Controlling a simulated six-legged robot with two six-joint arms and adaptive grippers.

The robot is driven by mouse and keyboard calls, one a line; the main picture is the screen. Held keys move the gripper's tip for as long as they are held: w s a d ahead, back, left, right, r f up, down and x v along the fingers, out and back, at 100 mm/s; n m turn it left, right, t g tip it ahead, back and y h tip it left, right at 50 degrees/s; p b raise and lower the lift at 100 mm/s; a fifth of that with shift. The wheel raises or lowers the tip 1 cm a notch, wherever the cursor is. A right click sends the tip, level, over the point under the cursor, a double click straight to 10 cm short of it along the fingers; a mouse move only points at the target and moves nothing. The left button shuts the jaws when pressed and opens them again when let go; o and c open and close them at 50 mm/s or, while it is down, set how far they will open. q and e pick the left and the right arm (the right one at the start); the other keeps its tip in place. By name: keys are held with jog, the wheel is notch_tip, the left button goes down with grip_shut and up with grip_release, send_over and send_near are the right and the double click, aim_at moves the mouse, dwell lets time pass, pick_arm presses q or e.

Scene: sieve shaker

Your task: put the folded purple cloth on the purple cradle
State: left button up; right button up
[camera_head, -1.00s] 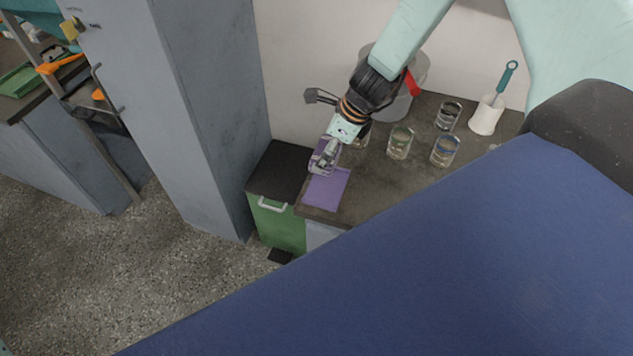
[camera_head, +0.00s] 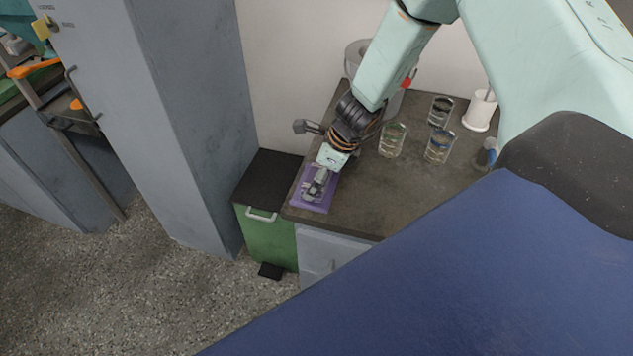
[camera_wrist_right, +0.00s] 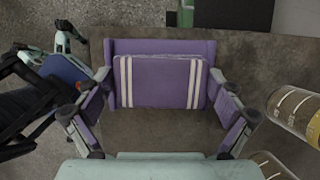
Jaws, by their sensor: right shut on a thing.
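The purple cradle (camera_head: 302,205) lies on the counter's near left corner; its flat purple border also shows in the right wrist view (camera_wrist_right: 160,46). The folded purple cloth (camera_wrist_right: 160,82), with pairs of white stripes near its ends, is over the cradle and lined up with it. My right gripper (camera_head: 318,186) is above the cradle, and its two fingers in the right wrist view (camera_wrist_right: 160,92) are shut on the cloth's left and right ends. I cannot tell whether the cloth touches the cradle.
A green bin (camera_head: 268,238) with a black lid stands left of the counter. A green-banded glass (camera_head: 392,141), a blue-banded glass (camera_head: 440,147) and a dark-banded glass (camera_head: 440,110) stand right of my arm. A yellow-banded glass (camera_wrist_right: 296,108) is near my right finger. The counter's front is clear.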

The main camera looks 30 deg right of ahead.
jog(key=shift+w+f, duration=0.15)
jog(key=shift+f, duration=0.1)
jog(key=shift+c, duration=0.5)
jog(key=shift+r, duration=0.15)
jog(key=shift+s+a, duration=0.1)
jog(key=shift+s, duration=0.15)
jog(key=o, duration=0.8)
jog(key=shift+o, duration=0.3)
jog(key=shift+w+f, duration=0.25)
jog(key=shift+s, duration=0.1)
